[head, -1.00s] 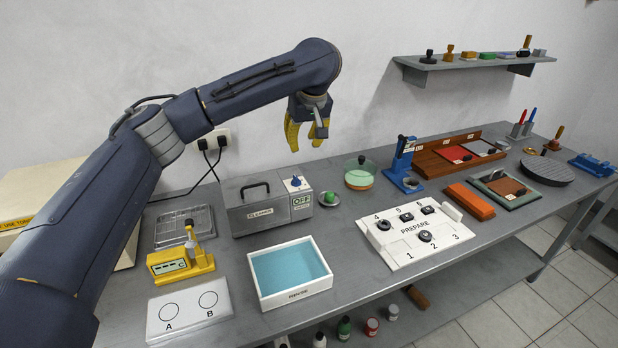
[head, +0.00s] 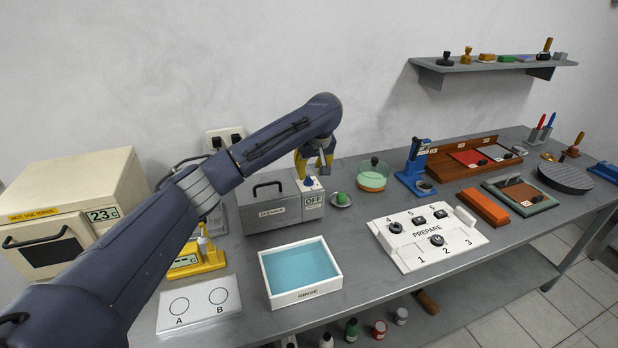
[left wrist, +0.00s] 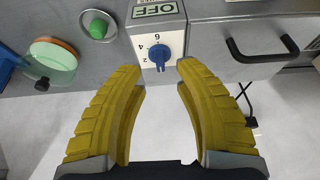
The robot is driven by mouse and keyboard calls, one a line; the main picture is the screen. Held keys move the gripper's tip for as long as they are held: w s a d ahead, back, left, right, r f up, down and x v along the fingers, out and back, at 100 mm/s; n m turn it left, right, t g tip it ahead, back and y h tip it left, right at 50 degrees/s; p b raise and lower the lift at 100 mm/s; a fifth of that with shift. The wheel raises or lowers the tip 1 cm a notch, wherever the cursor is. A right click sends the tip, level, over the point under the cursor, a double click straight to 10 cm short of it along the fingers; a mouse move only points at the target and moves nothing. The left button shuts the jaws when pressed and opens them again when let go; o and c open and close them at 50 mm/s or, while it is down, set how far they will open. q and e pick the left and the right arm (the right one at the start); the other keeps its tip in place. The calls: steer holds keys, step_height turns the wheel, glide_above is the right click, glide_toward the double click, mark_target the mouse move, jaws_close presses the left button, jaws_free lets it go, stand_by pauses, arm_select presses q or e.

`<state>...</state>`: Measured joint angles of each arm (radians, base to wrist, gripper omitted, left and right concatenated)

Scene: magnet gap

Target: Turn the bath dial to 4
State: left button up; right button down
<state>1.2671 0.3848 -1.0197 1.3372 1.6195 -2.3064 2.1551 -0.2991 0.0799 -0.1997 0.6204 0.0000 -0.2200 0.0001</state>
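The bath is a grey metal box (head: 270,212) labelled CLEANER with a black lid handle. Its blue dial (head: 309,182) sits on a white panel at the box's right end, above a green OFF display (head: 314,200). In the left wrist view the blue dial (left wrist: 159,54) shows with the numbers 2, 4 and 6 around it. My left gripper (head: 315,168) is over the dial; in the left wrist view its yellow fingers (left wrist: 160,80) are spread apart on either side of the dial's line, with nothing between the tips. My right gripper is out of view.
A green knob on a small dish (head: 341,199) and a glass dish (head: 372,178) stand right of the bath. A cream oven (head: 90,190) and yellow meter (head: 200,262) are left. Black cords run behind.

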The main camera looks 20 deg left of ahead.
mark_target(309, 177)
arm_select(q)
steer(key=shift+x, duration=2.05)
jaws_close()
